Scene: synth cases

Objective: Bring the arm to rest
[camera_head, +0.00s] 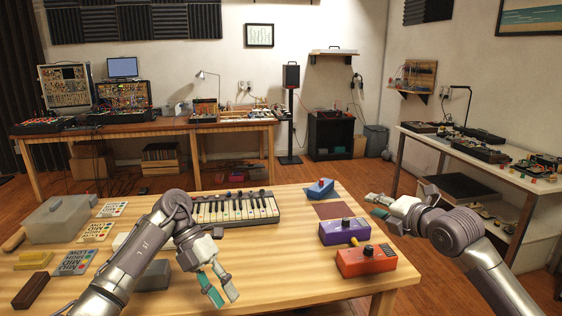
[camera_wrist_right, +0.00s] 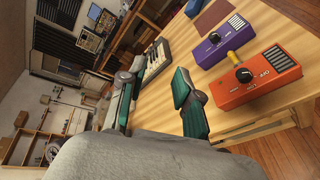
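My left gripper (camera_head: 221,293) hangs over the front middle of the wooden table (camera_head: 300,272), its fingers pointing down and toward the front. Its fingertips are apart with nothing between them. My right gripper (camera_head: 373,205) is out past the table's right edge in the head view, pointing left. In the right wrist view its two green-padded fingers (camera_wrist_right: 155,82) stand wide apart and empty. No object is held by either arm.
A keyboard (camera_head: 235,208), a purple box (camera_head: 344,231), an orange box (camera_head: 366,260), a blue pedal (camera_head: 319,188) and a grey case (camera_head: 58,222) are on the table. A white side bench (camera_head: 450,150) stands at right. Open floor lies behind the table.

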